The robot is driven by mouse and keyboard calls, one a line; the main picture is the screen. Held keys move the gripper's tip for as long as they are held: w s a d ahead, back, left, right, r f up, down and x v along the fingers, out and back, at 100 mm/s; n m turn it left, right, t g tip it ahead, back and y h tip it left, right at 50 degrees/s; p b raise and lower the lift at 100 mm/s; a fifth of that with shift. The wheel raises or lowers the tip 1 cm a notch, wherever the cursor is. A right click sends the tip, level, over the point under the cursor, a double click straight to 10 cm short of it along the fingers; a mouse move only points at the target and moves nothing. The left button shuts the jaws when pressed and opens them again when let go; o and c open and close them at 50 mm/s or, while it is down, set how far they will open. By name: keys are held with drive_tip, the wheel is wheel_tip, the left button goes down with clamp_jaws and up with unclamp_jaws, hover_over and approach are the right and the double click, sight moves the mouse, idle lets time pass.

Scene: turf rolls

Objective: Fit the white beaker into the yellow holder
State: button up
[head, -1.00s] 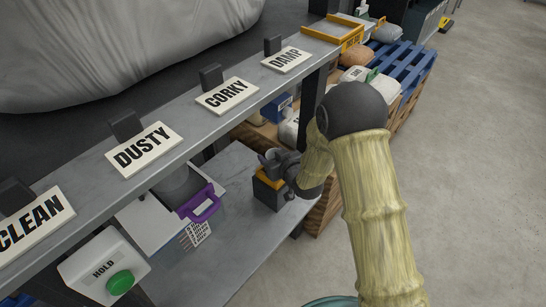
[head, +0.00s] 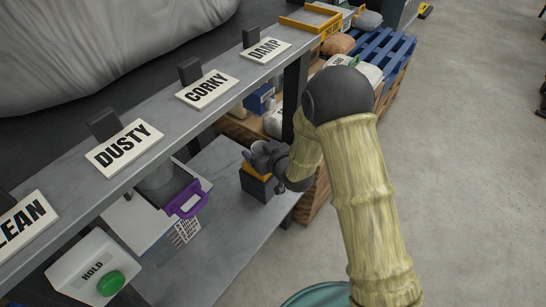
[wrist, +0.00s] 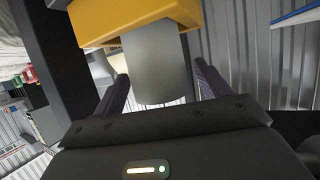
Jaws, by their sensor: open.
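The yellow holder (head: 254,171) sits on a dark block on the lower grey shelf. It fills the top of the wrist view (wrist: 112,22). The white beaker (wrist: 155,62), greyish in this light, stands in the yellow holder, its near end reaching toward my gripper. How deep it sits is hidden. In the head view my gripper (head: 266,156) is at the holder and hides most of the beaker. In the wrist view its two dark fingers (wrist: 160,84) are open, one on each side of the beaker, with small gaps showing.
The upper shelf (head: 150,185) carries signs such as DUSTY (head: 125,147) and runs above the lower shelf (head: 225,245). A purple-handled container (head: 186,200) and a HOLD box with a green button (head: 110,284) stand left. A blue pallet (head: 385,58) lies behind; the right floor is open.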

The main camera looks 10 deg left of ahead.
drive_tip(key=v, duration=1)
drive_tip(key=shift+s+d+p, duration=0.15)
drive_tip(key=shift+s+p, duration=0.05)
drive_tip(key=shift+p, duration=0.15)
drive_tip(key=d+r+m+g+h, duration=0.3)
drive_tip(key=d+h, duration=0.4)
drive_tip(key=d, duration=0.9)
drive_tip(key=s+d+r+m+g+h, duration=0.2)
drive_tip(key=s+d+m, duration=0.4)
drive_tip(key=s+d, duration=0.5)
drive_tip(key=shift+s+r+g+h, duration=0.3)
drive_tip(key=shift+s+r+g, duration=0.5)
drive_tip(key=shift+s+g, duration=0.1)
drive_tip(key=shift+w, duration=0.1)
